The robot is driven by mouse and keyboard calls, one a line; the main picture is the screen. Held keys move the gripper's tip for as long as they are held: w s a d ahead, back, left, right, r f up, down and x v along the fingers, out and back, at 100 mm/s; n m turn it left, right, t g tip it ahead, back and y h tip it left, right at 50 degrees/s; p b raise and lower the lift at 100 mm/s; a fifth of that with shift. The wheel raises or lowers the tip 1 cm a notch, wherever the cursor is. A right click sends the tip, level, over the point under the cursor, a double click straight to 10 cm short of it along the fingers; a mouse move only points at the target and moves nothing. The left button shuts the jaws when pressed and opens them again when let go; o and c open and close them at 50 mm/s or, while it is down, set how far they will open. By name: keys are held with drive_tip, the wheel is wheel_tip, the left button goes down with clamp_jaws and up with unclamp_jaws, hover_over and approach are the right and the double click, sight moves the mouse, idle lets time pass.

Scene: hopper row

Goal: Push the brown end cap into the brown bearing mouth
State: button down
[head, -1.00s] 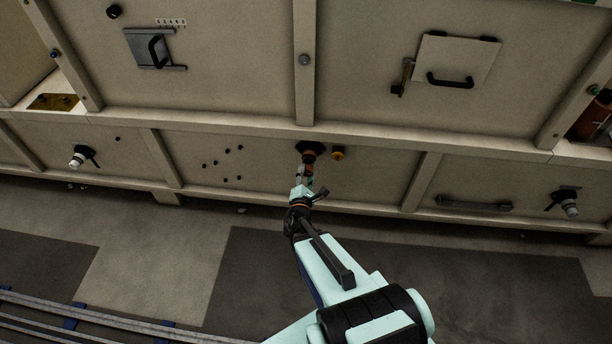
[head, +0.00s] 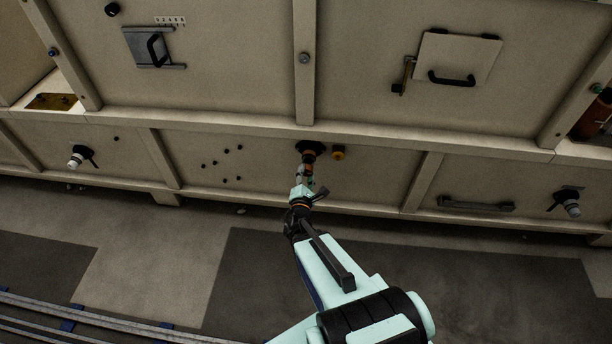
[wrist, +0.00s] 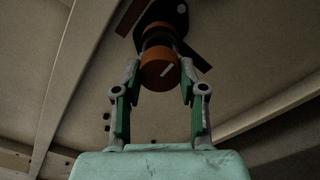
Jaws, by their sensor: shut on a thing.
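The brown end cap (wrist: 159,70) is between the fingertips of my gripper (wrist: 160,75) in the wrist view.
Several small dark pegs (head: 226,163) dot the panel to the left. A beam (head: 220,121) runs above, and a rib (head: 421,182) stands to the right. The floor below is clear.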

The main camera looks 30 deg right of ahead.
drive_tip(key=shift+w+d+b, duration=0.2)
drive_tip(key=shift+w+b, duration=0.05)
drive_tip(key=shift+b, duration=0.1)
drive_tip(key=shift+x, duration=0.95)
drive_tip(key=c, duration=0.6)
unclamp_jaws()
drive_tip(key=shift+v, duration=1.15)
drive_tip(key=shift+s+a+r+p, duration=0.1)
drive_tip(key=shift+r+p, duration=0.15)
drive_tip(key=shift+p, duration=0.4)
drive_tip(key=p, duration=0.2)
drive_tip(key=shift+p, duration=0.3)
